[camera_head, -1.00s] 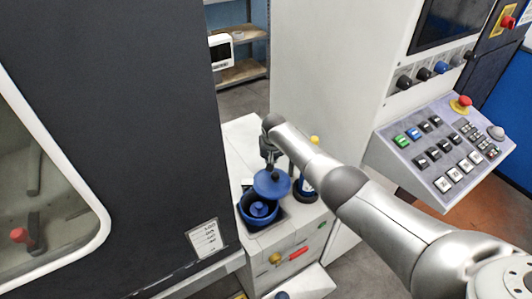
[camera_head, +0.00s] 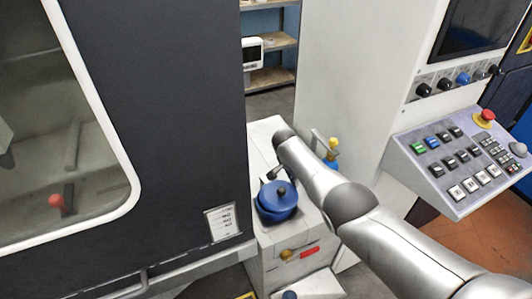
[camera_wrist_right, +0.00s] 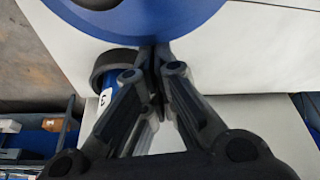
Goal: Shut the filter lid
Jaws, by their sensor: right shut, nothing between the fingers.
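The round blue filter lid (camera_head: 279,194) with its black knob now covers the blue filter pot (camera_head: 272,217) in the head view. It looks nearly flat; I cannot tell whether a small gap stays at the rim. In the right wrist view the lid (camera_wrist_right: 150,18) fills the top as a blue disc. My right gripper (camera_wrist_right: 155,52) is shut and empty, its fingertips at or very close to the lid's edge; contact is unclear. In the head view my right gripper (camera_head: 274,174) is mostly hidden behind my arm, just beyond the lid. My left gripper is out of view.
The pot stands on a narrow white cabinet (camera_head: 265,135) between a dark machine (camera_head: 180,110) on the left and a white machine with a button panel (camera_head: 465,155) on the right. A blue bottle with a yellow top (camera_head: 333,145) stands close behind my right arm.

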